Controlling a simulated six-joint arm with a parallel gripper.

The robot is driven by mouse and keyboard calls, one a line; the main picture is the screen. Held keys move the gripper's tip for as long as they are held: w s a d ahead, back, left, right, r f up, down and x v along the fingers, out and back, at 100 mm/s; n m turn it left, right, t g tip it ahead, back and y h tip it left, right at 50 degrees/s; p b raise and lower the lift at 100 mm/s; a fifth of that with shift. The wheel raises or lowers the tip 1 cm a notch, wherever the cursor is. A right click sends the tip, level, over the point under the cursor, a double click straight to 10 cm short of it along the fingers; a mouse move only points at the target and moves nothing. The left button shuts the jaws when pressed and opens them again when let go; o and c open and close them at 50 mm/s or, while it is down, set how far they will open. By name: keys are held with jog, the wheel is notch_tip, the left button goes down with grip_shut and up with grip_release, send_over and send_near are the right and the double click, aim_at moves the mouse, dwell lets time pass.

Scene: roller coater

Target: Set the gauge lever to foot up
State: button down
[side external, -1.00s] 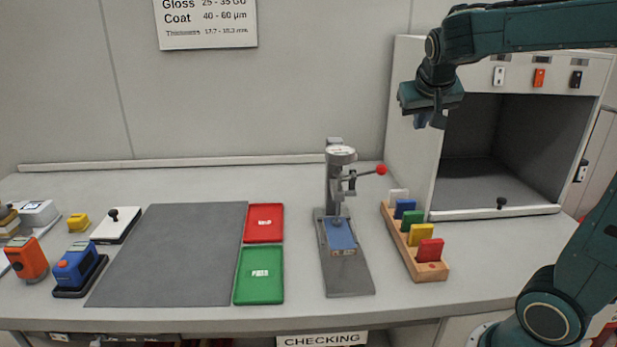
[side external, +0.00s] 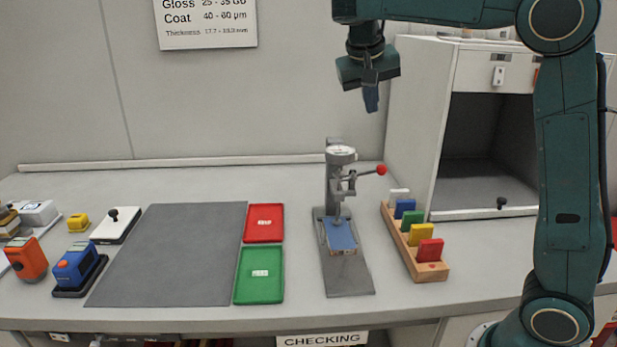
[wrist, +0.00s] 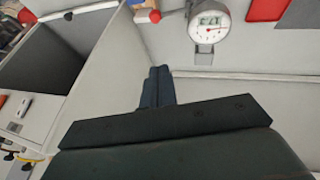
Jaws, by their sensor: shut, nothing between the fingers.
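The thickness gauge (side external: 333,185) stands upright on its grey base plate at the middle right of the bench. Its lever ends in a red ball (side external: 381,170) and points right, tilted slightly upward. A blue block (side external: 341,236) lies under the gauge's foot; I cannot tell whether the foot touches it. In the wrist view the gauge's round dial (wrist: 209,22) and the red lever ball (wrist: 154,16) show at the top. My gripper (side external: 371,105) is shut and empty, pointing down, well above the gauge. Its closed fingers also show in the wrist view (wrist: 157,88).
A wooden rack (side external: 416,249) with several coloured plates stands right of the gauge. An open-fronted cabinet (side external: 412,150) is behind it. Red (side external: 264,208) and green (side external: 236,276) trays and a grey mat (side external: 170,255) lie to the left. The air around the gripper is clear.

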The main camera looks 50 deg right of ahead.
jog(key=shift+f, duration=0.2)
dwell(0.5)
send_over(362, 174)
jog(key=s+d, duration=0.2)
jog(key=d, duration=0.1)
jog(key=shift+s+a+f, duration=0.1)
jog(key=shift+a+f, duration=0.05)
jog(key=shift+f, duration=5.9)
